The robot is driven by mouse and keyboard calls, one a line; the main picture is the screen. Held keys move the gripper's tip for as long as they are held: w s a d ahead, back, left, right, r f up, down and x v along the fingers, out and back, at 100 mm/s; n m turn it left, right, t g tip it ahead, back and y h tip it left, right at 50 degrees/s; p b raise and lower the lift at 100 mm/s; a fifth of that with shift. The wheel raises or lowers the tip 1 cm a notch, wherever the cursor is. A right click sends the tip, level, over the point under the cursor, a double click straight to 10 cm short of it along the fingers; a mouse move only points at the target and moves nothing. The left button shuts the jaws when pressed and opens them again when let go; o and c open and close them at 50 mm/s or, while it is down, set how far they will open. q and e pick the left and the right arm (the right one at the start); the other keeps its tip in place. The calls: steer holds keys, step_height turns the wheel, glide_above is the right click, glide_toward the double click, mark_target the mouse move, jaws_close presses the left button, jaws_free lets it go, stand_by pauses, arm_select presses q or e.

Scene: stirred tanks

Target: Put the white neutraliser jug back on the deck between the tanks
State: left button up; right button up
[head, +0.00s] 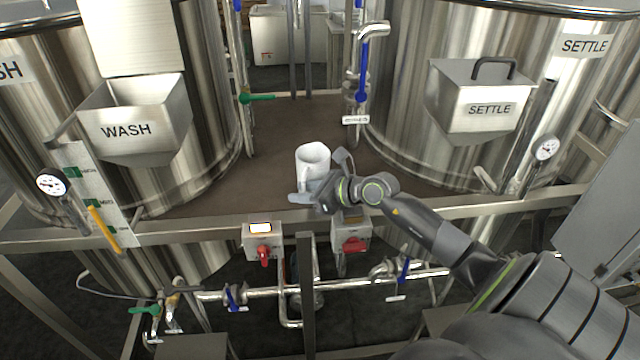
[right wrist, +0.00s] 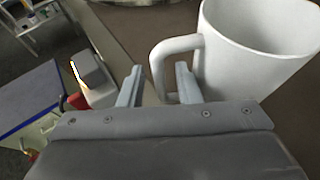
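The white jug (head: 312,157) stands upright on the brown deck (head: 280,125) between the two tanks, near the deck's front edge. My right gripper (head: 320,183) is at its near side. In the right wrist view the jug (right wrist: 258,48) fills the upper right, with its handle towards the gripper. The fingers of my right gripper (right wrist: 158,82) are apart, one on each side of the handle's outer bar in the picture, with a visible gap beside it. The jug's lower part is partly hidden by the gripper. My left gripper is not in view.
The WASH tank (head: 210,100) stands left and the SETTLE tank (head: 400,80) right. A steel rail (head: 190,229) runs along the deck's front, with switch boxes (head: 262,240) below it. Blue-handled pipes (head: 362,70) rise behind. The deck behind the jug is clear.

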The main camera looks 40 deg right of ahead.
steer(key=shift+s+d+r, duration=0.1)
steer(key=shift+s+d, duration=0.15)
steer(key=shift+s, duration=0.15)
steer(key=b+v, duration=0.1)
steer(key=v, duration=0.7)
steer(key=shift+s+r, duration=0.15)
steer(key=shift+s, duration=0.05)
steer(key=shift+v, duration=1.25)
steer(key=shift+r, duration=0.1)
